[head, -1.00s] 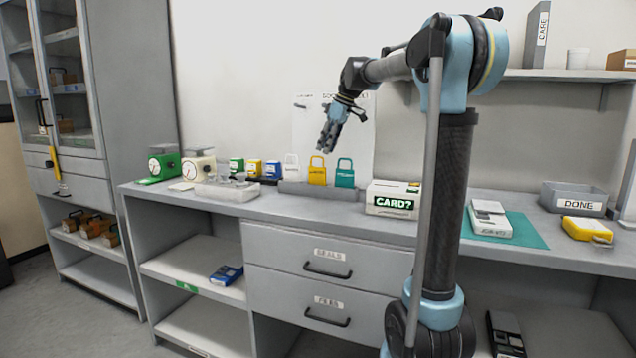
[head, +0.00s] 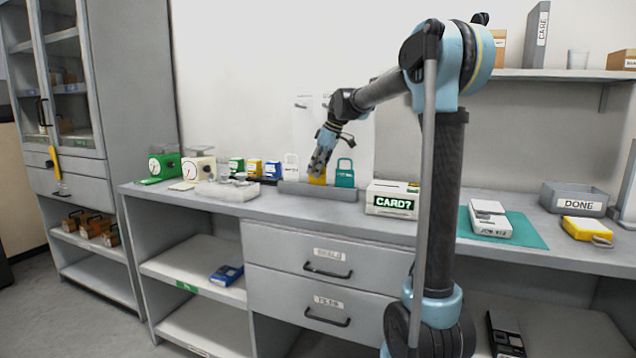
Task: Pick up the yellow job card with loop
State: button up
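The yellow job card with loop (head: 318,180) stands upright in a grey rack (head: 335,193) on the worktop, between a white looped card (head: 291,166) and a teal looped card (head: 344,175). My gripper (head: 317,172) points down in front of the yellow card and hides its loop and most of its face. Only a low part of the card shows. I cannot tell from this view whether the fingers touch the card or whether they are open or shut.
A white box marked CARD? (head: 393,199) stands right of the rack. Left are a green scale (head: 164,163), a cream scale (head: 199,166) and small coloured boxes.

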grip_shut()
